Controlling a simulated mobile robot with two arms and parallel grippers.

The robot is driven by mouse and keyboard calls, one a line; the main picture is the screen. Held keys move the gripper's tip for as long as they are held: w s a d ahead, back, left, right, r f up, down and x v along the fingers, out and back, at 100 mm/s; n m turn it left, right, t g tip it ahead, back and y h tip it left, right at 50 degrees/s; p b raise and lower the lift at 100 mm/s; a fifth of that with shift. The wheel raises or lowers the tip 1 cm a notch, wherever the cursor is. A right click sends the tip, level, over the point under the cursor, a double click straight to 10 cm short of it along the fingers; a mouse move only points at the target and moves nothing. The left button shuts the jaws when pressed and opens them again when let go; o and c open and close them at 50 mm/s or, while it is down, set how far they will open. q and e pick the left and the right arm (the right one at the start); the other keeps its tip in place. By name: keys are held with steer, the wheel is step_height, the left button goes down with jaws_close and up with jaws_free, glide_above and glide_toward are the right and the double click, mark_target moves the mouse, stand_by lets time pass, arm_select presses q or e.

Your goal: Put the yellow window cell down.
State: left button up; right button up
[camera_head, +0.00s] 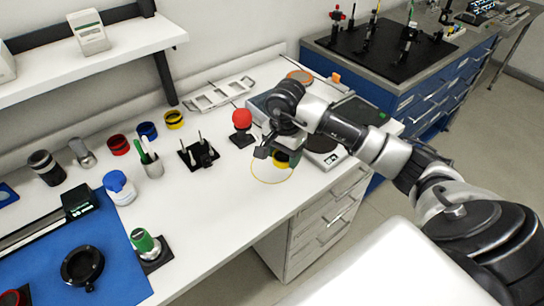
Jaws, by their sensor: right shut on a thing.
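My right gripper (268,148) reaches in from the right and is over the white bench near its front edge. It is shut on the yellow window cell (282,159), a small dark piece with a yellow band, partly hidden by the gripper and wrist. A thin yellow curved line (268,182) shows on the bench just below it. I cannot tell whether the cell touches the bench. My left gripper is not in view.
A red-knobbed stand (242,120) is just left of the gripper. A black base with posts (199,155) is further left. Red (118,145), blue (147,131) and yellow (174,120) rings line the back.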

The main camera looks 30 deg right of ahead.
glide_above(272, 167)
steer(key=shift+s+f+p, duration=0.25)
steer(key=shift+f+p, duration=0.15)
steer(key=shift+f, duration=0.85)
steer(key=shift+w+f, duration=0.35)
step_height(272, 167, down, 3)
steer(key=shift+f+p, duration=0.1)
steer(key=shift+p, duration=0.65)
steer(key=shift+f, duration=0.3)
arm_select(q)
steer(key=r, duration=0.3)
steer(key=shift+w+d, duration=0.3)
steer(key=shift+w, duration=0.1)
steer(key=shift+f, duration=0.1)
arm_select(e)
steer(key=shift+f, duration=0.2)
steer(key=o, duration=0.9)
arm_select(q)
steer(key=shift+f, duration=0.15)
arm_select(e)
steer(key=shift+o, duration=0.2)
